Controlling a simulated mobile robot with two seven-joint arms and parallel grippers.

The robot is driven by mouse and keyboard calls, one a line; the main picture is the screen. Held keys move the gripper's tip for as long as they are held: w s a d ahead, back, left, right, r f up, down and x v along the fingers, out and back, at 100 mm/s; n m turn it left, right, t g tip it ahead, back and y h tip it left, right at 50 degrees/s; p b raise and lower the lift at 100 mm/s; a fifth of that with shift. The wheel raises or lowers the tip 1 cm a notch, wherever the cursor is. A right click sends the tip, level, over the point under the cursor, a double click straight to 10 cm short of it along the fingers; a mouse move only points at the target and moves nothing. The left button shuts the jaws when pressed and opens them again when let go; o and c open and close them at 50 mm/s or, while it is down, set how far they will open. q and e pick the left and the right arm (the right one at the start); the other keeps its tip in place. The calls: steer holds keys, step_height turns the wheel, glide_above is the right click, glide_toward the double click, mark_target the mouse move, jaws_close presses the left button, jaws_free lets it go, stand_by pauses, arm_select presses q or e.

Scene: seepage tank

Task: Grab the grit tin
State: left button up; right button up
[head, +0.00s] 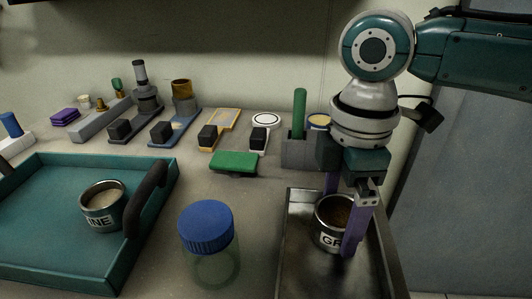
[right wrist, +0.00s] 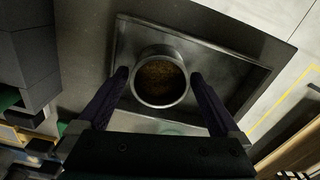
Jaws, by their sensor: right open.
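The grit tin (head: 327,234) is a metal tin with a white label showing "GR", filled with brown grains. It stands upright in a grey metal tray (head: 300,273) at the right of the head view. In the right wrist view the tin (right wrist: 160,103) sits between the fingers. My right gripper (head: 343,222) is open and points down, one purple finger on each side of the tin. The right wrist view also shows this gripper (right wrist: 162,82) with gaps that look small; I cannot tell whether a finger touches the tin. My left gripper is not in view.
A teal tray (head: 52,255) with a dark handle holds another labelled tin (head: 101,214). A blue-lidded jar (head: 207,228) stands between the trays. A green block (head: 234,162), a grey holder with a green rod (head: 299,112) and several small tools line the back.

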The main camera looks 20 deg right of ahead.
steer(key=shift+c, duration=0.2)
steer(key=c, duration=1.2)
steer(key=shift+c, duration=0.3)
steer(key=shift+r, duration=0.2)
